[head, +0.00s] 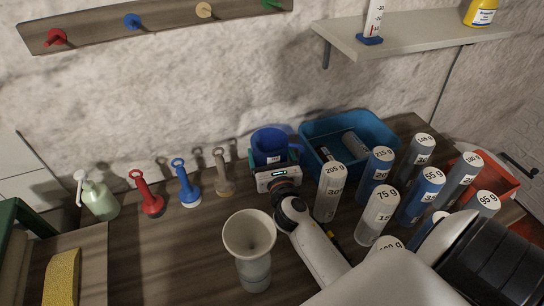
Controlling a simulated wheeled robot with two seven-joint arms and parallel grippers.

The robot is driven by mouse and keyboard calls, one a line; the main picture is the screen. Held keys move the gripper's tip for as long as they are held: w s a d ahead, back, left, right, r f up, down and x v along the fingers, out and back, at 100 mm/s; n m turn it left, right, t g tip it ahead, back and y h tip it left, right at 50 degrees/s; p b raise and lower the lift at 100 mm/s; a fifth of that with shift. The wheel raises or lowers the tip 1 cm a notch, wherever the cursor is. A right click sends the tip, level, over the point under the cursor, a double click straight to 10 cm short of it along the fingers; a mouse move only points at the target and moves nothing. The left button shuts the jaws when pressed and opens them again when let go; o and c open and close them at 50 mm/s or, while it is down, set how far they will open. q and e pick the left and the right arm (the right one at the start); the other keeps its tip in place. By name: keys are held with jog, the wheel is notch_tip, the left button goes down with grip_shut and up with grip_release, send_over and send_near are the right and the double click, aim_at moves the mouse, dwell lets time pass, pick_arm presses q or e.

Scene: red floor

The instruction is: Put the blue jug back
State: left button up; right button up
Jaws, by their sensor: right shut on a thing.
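The blue jug (269,141) stands near the wall at the back of the table, just left of the blue bin. It looks upright, with its open top facing up. My right gripper (273,157) reaches it from the front, with its fingers at both sides, shut on the jug. The gripper's body hides the lower front of the jug, so I cannot tell whether its base touches the table. My left gripper is not in view.
A blue bin (384,130) stands right of the jug. Several labelled cylinders, including one marked 205 g (330,190), crowd the right side. A pale funnel-topped vessel (251,235) stands in front. A peg rail (160,22) hangs above.

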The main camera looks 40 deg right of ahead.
jog(key=shift+s+a+r, duration=0.1)
jog(key=shift+a, duration=0.2)
jog(key=o, duration=1.3)
jog(key=shift+d+f, duration=0.1)
jog(key=shift+f, duration=0.1)
jog(key=shift+s+r, duration=0.1)
jog(key=shift+r, duration=0.15)
jog(key=b+v, duration=0.2)
jog(key=v, duration=1)
jog(key=shift+b, duration=0.35)
jog(key=shift+r, duration=0.1)
